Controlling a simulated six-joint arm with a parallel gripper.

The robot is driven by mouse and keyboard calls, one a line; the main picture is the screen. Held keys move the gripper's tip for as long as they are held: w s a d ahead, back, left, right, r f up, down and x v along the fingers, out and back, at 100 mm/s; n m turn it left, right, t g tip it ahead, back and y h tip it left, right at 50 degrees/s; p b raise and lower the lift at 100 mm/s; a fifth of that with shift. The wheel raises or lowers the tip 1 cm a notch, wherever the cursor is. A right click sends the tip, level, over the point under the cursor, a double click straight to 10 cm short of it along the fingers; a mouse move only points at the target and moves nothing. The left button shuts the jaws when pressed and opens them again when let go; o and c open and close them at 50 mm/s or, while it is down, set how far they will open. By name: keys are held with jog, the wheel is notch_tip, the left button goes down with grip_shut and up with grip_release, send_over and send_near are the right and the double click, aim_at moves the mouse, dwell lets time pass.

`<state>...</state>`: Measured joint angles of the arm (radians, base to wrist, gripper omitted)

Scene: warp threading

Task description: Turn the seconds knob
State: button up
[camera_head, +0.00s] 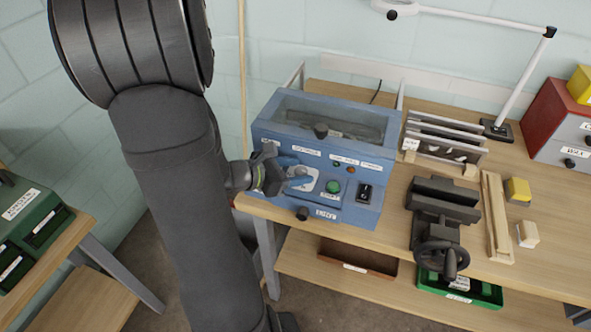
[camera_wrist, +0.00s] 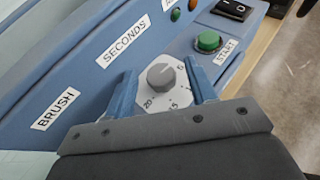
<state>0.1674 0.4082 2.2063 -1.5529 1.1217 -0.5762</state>
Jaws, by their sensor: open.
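The seconds knob (camera_wrist: 160,75) is a grey round knob on a white dial plate (camera_wrist: 154,103) with numbers around it, under the SECONDS label (camera_wrist: 125,41) in the wrist view. My gripper (camera_wrist: 162,88) is open, with one blue finger on each side of the knob. A gap shows between each finger and the knob. In the head view my gripper (camera_head: 292,178) is at the front of the blue machine (camera_head: 335,203), and the knob is hard to make out there.
A green START button (camera_wrist: 208,41) and a black switch (camera_wrist: 231,10) sit right of the knob in the wrist view. A BRUSH label (camera_wrist: 56,108) is to the left. In the head view a vise (camera_head: 440,215) stands right of the machine on the wooden bench (camera_head: 390,240).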

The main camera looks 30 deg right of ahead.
jog(key=c, duration=1)
jog(key=shift+o, duration=0.2)
jog(key=shift+w+m+g, duration=0.25)
jog(key=shift+m+g, duration=0.85)
jog(key=shift+g, duration=0.2)
jog(key=shift+d+m+g+y, duration=0.1)
jog(key=shift+m+g+y, duration=0.3)
jog(key=shift+m+g, duration=1)
jog(key=o, duration=1)
jog(key=shift+c, duration=0.2)
jog(key=shift+n, duration=0.3)
